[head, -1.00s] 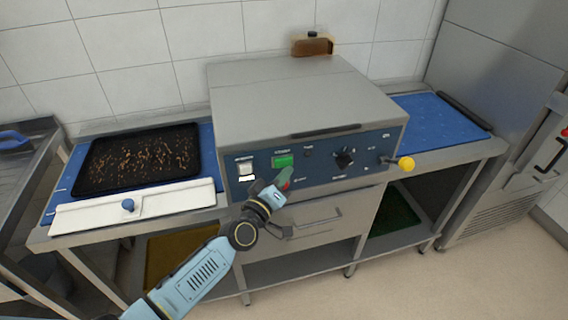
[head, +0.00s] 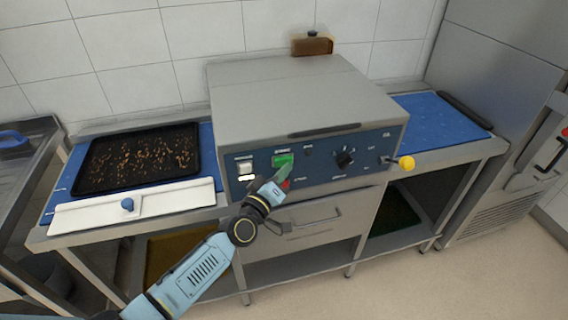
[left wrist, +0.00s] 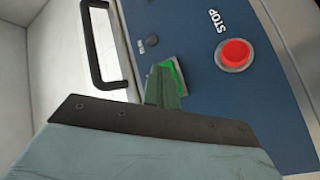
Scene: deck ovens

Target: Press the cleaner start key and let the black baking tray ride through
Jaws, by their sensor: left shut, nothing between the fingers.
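The black baking tray (head: 85,180), strewn with brown crumbs, lies flat on the blue belt left of the grey cleaner (head: 290,95). The green start key (head: 283,159) is on the cleaner's blue front panel, and it also shows in the left wrist view (left wrist: 174,70). My left gripper (head: 286,172) is shut and empty, its fingertips in front of the green key and partly covering it. I cannot tell whether they touch it. The red STOP button (left wrist: 235,54) is beside the key. My right gripper is not in view.
A white bar with a blue knob (head: 128,205) lies along the front of the left belt. The right blue belt (head: 435,118) is empty, with a dark bar at its far end. A yellow knob (head: 407,163) sticks out at the panel's right.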

